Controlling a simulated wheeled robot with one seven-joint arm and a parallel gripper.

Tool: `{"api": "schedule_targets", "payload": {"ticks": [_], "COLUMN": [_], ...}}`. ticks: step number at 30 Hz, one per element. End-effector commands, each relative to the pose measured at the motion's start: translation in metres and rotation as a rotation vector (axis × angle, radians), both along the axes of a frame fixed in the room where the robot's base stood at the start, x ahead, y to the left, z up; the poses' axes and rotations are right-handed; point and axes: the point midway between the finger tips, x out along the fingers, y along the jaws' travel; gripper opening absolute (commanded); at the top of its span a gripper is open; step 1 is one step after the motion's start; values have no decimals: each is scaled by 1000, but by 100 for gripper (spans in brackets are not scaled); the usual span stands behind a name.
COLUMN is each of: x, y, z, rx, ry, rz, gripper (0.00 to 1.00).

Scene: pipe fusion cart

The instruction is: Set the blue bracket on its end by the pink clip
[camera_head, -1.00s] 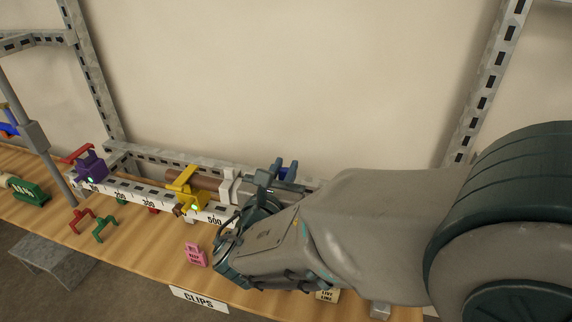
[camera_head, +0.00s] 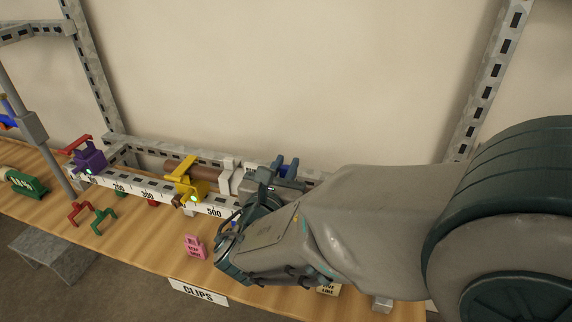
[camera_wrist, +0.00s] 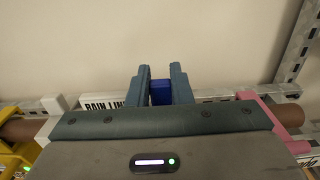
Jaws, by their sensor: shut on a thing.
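The blue bracket (camera_wrist: 160,92) shows as a small blue piece between my fingers in the wrist view; the rest of it is hidden. My gripper (camera_wrist: 160,85) is shut on it, and the fingers point up towards the wall. In the head view my gripper (camera_head: 287,167) is behind my wrist, just right of a white upright block. A pink clip (camera_wrist: 285,120) is at the right in the wrist view, around a brown pipe (camera_wrist: 289,114), apart from the bracket. In the head view my arm hides that area.
A ruled rail (camera_head: 140,192) runs along the bench with a yellow clamp (camera_head: 190,182) and a purple clamp (camera_head: 88,160). Red (camera_head: 79,212) and green (camera_head: 103,221) clips and a pink tag (camera_head: 195,247) lie in front. A white "RAIN LINE" label (camera_wrist: 104,102) is left of my fingers.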

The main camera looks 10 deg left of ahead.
Motion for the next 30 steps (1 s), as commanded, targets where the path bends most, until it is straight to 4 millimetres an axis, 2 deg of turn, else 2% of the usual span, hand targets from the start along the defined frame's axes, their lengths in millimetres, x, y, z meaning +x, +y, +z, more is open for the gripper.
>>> {"api": "schedule_targets", "payload": {"ticks": [30], "x": [0], "y": [0], "z": [-6], "rx": [0], "ry": [0], "rz": [-1], "gripper": [0]}}
